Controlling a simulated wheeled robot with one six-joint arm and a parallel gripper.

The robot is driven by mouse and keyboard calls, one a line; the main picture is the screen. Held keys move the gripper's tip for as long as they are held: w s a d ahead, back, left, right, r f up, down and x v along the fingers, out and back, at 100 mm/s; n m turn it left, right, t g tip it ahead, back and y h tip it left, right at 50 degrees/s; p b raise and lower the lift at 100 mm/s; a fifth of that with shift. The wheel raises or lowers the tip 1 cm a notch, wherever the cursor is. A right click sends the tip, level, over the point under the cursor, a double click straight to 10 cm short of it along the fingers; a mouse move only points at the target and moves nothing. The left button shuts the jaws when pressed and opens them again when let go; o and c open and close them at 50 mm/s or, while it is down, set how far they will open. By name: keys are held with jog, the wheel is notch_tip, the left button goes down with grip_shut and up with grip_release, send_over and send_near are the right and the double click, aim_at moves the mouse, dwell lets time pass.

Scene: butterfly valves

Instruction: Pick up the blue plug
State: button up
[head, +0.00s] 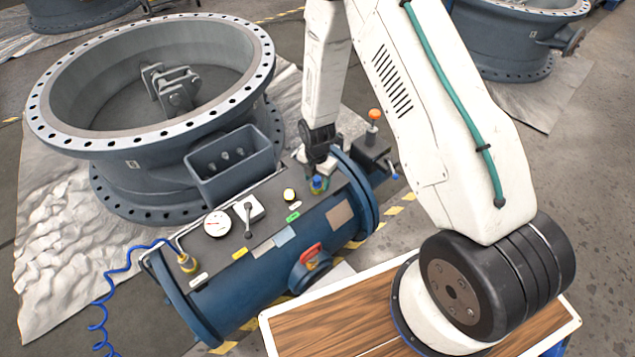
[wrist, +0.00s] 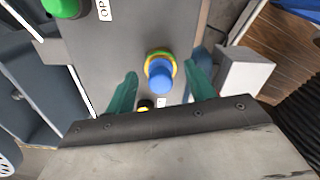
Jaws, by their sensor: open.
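The blue plug (wrist: 160,76) stands in a yellow and green ring on the grey panel, between my fingers in the wrist view. In the head view the blue plug (head: 317,184) is at the right end of the panel on the blue cylinder, right below my gripper (head: 318,168). My gripper's two green fingers (wrist: 160,92) are open, one on each side of the plug, with gaps to it in the wrist view. Whether the fingertips are level with the plug or above it, I cannot tell.
The panel (head: 225,250) also carries a white gauge (head: 217,223), a lever (head: 247,218) and a brass fitting with a blue coiled hose (head: 125,268). An orange-knobbed lever (head: 374,116) stands to the right. A large flanged valve (head: 150,120) is behind left. A green button (wrist: 62,8) shows in the wrist view.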

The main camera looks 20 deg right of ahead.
jog(key=c, duration=1)
jog(key=shift+r, duration=0.1)
